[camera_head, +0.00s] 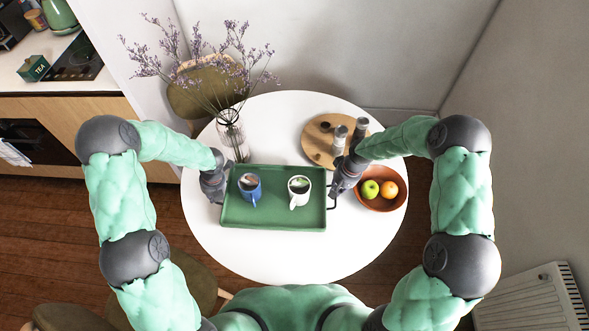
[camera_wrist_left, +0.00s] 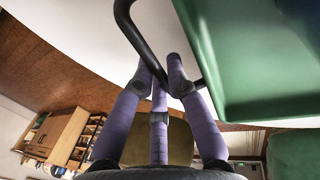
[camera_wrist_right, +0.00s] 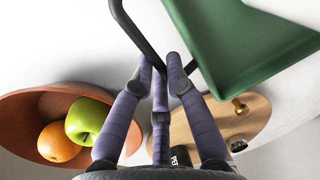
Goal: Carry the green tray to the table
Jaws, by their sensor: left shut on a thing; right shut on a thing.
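The green tray (camera_head: 273,212) is over the white round table (camera_head: 270,262), near its middle. My right gripper (camera_head: 337,190) is shut on the right handle, and that handle (camera_wrist_right: 135,35) shows in the right wrist view. The tray looks level. I cannot tell whether its underside touches the table.
A glass vase (camera_head: 231,132) with purple flowers stands behind the tray's left corner. A round wooden board (camera_head: 318,145) with shakers is behind right. A brown bowl (camera_head: 386,202) with an apple and an orange sits close by my right gripper. The table front is clear.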

